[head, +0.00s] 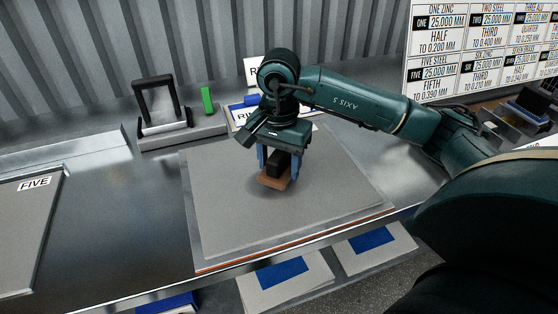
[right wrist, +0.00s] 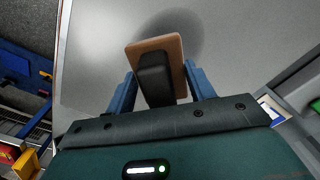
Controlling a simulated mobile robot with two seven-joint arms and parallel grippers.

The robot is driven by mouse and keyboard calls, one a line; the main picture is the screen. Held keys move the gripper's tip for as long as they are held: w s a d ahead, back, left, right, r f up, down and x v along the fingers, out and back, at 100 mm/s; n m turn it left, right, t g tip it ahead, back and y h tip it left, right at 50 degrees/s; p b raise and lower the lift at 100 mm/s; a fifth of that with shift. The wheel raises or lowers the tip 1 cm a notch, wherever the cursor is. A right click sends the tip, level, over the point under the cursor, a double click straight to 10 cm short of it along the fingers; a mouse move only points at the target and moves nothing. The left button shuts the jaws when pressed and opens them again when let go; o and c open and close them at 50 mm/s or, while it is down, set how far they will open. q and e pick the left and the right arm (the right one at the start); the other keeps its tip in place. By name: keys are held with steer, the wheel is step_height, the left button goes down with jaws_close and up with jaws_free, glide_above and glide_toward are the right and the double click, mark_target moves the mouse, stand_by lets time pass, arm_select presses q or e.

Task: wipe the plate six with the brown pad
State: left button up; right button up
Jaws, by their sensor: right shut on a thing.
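The brown pad (head: 271,184) has a black block handle and is over the near middle of a large grey plate (head: 225,225). No number shows on this plate; part of it is behind my right arm. My right gripper (head: 278,165) points down and is shut on the pad's black handle. In the right wrist view the handle sits between the blue fingers (right wrist: 160,85), with the brown pad (right wrist: 156,44) beyond them over the grey surface (right wrist: 95,50). I cannot tell whether the pad touches the plate. My left gripper is not in view.
Another grey plate labelled FIVE (head: 35,184) lies at the left. Behind the middle plate are a black frame on a grey block (head: 160,100), a green block (head: 207,100) and a blue item (head: 250,100). White-and-blue items (head: 285,275) lie below the table's front edge.

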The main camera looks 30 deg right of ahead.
mark_target(309, 184)
steer(key=shift+f+b, duration=0.95)
steer(key=shift+f, duration=0.15)
steer(key=shift+s+a, duration=0.35)
steer(key=shift+a, duration=0.7)
steer(key=shift+s+a, duration=0.35)
steer(key=shift+a, duration=0.65)
steer(key=shift+s+a, duration=0.35)
steer(key=shift+a, duration=0.7)
steer(key=shift+d, duration=0.15)
steer(key=shift+s+d+b, duration=0.15)
steer(key=shift+d+b, duration=0.3)
steer(key=shift+d, duration=0.25)
steer(key=shift+s+d+b, duration=0.35)
steer(key=shift+d+b, duration=0.25)
steer(key=shift+d, duration=0.9)
steer(key=shift+s+d+b, duration=0.4)
steer(key=shift+d+b, duration=0.25)
steer(key=shift+d, duration=0.9)
steer(key=shift+s+d+b, duration=0.35)
steer(key=shift+d+b, duration=0.25)
steer(key=shift+d, duration=0.9)
steer(key=shift+w, duration=0.1)
